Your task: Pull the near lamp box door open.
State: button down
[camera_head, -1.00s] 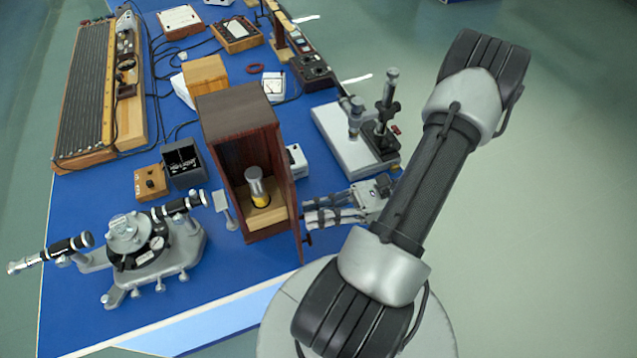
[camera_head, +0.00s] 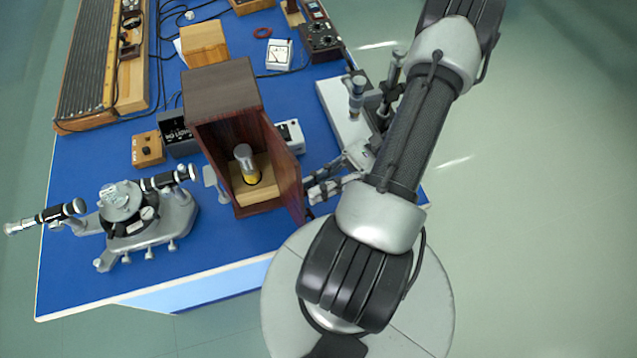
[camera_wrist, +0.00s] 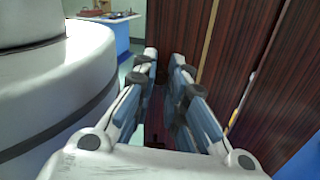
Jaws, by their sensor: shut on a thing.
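The near lamp box (camera_head: 222,90) is a dark wooden box with its front open towards me. Inside, a grey-topped lamp (camera_head: 247,162) with a yellow band stands on a light wood block. Its door (camera_head: 284,168) is hinged at the right front edge and stands swung out to the right, inner face visible. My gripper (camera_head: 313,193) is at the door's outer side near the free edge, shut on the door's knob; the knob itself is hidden. In the wrist view, my fingers (camera_wrist: 163,68) reach to the reddish-brown wood (camera_wrist: 240,70).
A spectrometer (camera_head: 130,215) with two tubes stands left of the box. A white meter (camera_head: 289,135) sits behind the door. A white-based instrument (camera_head: 345,115) stands close behind my gripper. Blue table (camera_head: 225,238) shows before the box; open floor lies right.

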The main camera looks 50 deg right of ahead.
jog(key=c, duration=1.6)
grip_release()
jog(key=shift+o, duration=0.2)
jog(key=v, duration=1.2)
jog(key=shift+w, duration=0.1)
